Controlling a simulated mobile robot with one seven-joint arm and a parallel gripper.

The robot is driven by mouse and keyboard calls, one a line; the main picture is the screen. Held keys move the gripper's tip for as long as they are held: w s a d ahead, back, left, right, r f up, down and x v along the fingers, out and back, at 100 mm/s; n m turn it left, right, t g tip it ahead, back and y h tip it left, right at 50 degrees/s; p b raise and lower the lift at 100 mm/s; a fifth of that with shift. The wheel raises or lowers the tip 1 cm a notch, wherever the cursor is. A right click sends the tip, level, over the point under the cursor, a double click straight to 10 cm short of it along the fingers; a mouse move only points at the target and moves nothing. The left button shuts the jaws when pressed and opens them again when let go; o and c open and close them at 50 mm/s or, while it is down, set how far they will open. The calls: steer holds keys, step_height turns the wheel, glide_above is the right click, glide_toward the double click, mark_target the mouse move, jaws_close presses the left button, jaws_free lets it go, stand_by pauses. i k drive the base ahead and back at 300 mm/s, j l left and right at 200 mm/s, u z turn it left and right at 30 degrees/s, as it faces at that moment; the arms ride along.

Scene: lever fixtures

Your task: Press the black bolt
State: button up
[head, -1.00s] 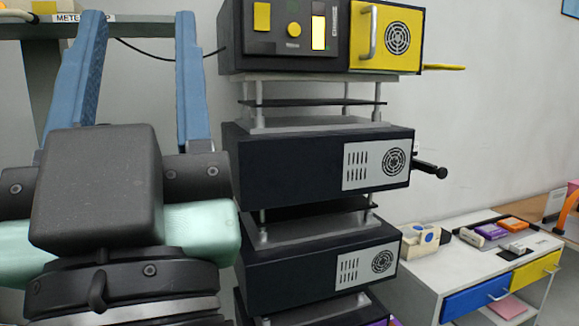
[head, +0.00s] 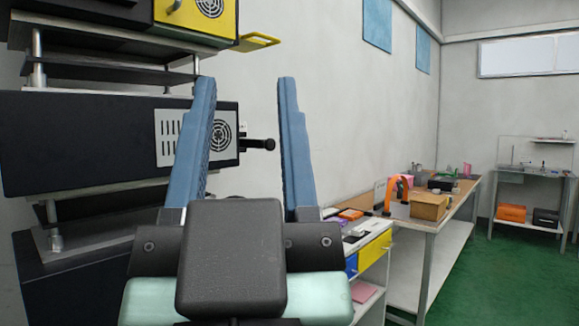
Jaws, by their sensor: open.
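The black bolt (head: 260,144) sticks out sideways from the right side of a black box unit (head: 80,140) in the stack. It ends in a dark knob. My gripper (head: 245,85) is open and empty, its two blue fingers pointing up in the picture. In the picture the bolt shows in the gap between the fingers, closer to the right one. The bolt looks farther off than the fingers, and I see no contact. The left finger covers part of the box's grey vent panel (head: 170,137).
A yellow handle (head: 258,42) juts right from the unit above. A low white cabinet with a yellow drawer (head: 376,250) stands right of my gripper. A wooden table (head: 455,200) with several items is beyond it. Green floor (head: 500,265) is clear at far right.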

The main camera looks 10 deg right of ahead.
mark_target(269, 144)
steer(key=i+l+z, duration=0.15)
steer(key=i+l, duration=0.15)
steer(key=i, duration=0.2)
steer(key=i+l+z, duration=0.15)
steer(key=i, duration=0.4)
steer(key=l, duration=0.1)
